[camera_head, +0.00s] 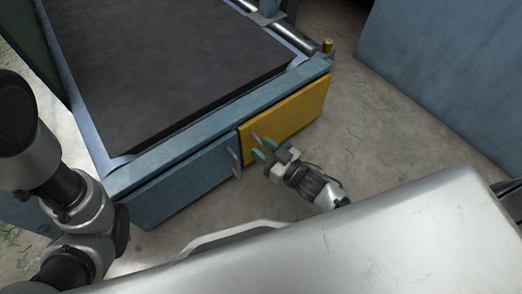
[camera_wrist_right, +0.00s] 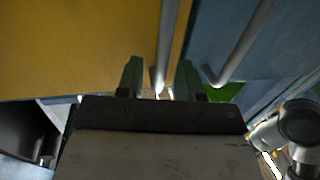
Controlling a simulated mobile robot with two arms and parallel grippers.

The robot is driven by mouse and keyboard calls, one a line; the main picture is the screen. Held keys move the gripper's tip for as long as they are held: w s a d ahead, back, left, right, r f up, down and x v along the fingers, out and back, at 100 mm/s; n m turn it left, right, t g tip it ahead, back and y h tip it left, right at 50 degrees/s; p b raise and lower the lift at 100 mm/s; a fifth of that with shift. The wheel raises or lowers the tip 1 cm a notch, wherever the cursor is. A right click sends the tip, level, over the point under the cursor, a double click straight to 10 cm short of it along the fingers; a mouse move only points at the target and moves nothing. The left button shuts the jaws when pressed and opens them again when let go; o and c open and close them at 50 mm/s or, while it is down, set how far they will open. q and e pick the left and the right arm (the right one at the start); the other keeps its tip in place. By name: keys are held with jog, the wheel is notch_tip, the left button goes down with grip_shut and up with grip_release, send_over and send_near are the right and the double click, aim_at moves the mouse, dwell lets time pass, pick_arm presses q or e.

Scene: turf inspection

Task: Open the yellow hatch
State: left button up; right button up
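The yellow hatch (camera_head: 286,110) is a flat panel on the front of a blue-framed machine. It looks shut, roughly in line with the blue panel (camera_head: 190,180) to its left. A thin metal bar handle stands at its left end. My right gripper (camera_head: 264,149), with green fingertips, is in front of that end. In the right wrist view the yellow hatch (camera_wrist_right: 70,45) fills the upper left, and the bar handle (camera_wrist_right: 167,40) runs between the open fingers (camera_wrist_right: 159,78) with gaps on both sides. My left arm shows at the left; its gripper is out of view.
The blue panel has its own metal handle (camera_head: 236,162), close to my right gripper; it also shows in the right wrist view (camera_wrist_right: 245,45). A dark belt (camera_head: 180,60) lies on top of the machine. A large blue wall (camera_head: 440,70) stands at right, with bare concrete floor (camera_head: 365,125) between.

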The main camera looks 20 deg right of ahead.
jog(key=shift+w+a, duration=0.25)
jog(key=shift+w, duration=0.15)
jog(key=shift+c, duration=0.3)
grip_shut()
